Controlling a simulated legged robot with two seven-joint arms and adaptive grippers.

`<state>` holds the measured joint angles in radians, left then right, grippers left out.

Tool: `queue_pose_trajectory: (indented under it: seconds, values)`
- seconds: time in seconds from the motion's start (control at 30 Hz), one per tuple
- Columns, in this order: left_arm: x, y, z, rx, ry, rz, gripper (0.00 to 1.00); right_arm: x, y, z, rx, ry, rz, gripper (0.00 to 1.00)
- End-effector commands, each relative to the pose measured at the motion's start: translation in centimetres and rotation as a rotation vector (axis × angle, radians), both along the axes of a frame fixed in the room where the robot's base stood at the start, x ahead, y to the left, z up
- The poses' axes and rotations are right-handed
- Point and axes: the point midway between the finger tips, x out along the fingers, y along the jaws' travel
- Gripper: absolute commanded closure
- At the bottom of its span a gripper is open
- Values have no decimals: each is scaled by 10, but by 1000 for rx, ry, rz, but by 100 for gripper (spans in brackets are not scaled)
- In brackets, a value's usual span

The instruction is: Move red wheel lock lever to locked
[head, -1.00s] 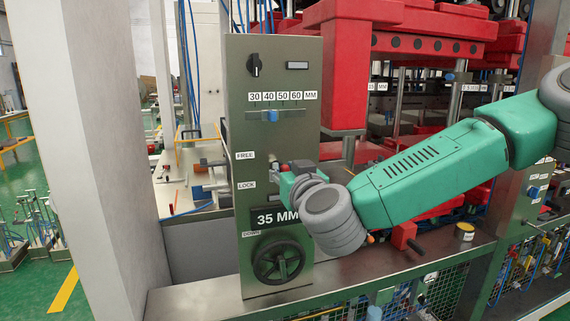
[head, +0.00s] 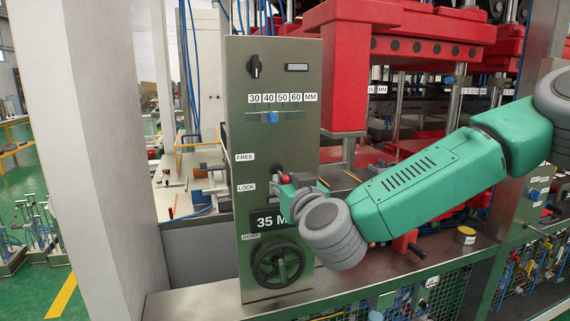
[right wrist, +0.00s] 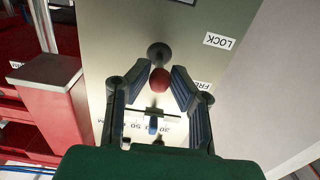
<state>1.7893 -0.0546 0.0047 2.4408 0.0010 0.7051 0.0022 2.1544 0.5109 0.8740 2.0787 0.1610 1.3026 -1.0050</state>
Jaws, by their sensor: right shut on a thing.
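The red-knobbed wheel lock lever shows in the right wrist view, its red knob (right wrist: 160,80) in front of a dark round mount. My right gripper (right wrist: 161,76) is shut on the knob, one finger on each side. In the head view my right gripper (head: 282,180) is at the grey-green panel (head: 243,215), near the height of the LOCK label (head: 247,188) and below the FREE label (head: 245,157); it hides most of the lever. The black handwheel (head: 278,262) is below, under the partly covered 35 MM sign (head: 268,222). My left gripper is not in view.
A blue slider (head: 272,117) and a black rotary knob (head: 254,65) are higher on the panel. A red press frame (head: 345,75) stands close behind on the right. A pale pillar (head: 95,150) stands left. A metal ledge (head: 200,298) runs below.

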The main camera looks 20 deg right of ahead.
Motion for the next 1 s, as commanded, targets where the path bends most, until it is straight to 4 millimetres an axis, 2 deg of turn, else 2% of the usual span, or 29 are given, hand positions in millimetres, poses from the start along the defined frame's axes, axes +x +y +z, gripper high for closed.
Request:
queue_pose_trajectory:
  seconds: [0.27,0.67,0.9,0.93,1.0]
  values:
    - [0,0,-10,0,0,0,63,3,-1,-20,-2,8,-1,100]
    - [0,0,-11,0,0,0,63,3,-1,-21,-1,6,-1,100]
    - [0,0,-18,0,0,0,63,8,-1,-33,-3,6,-2,100]
    - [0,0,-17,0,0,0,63,9,-1,-33,-2,6,-2,75]
    - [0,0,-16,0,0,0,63,8,-1,-31,-1,6,-2,57]
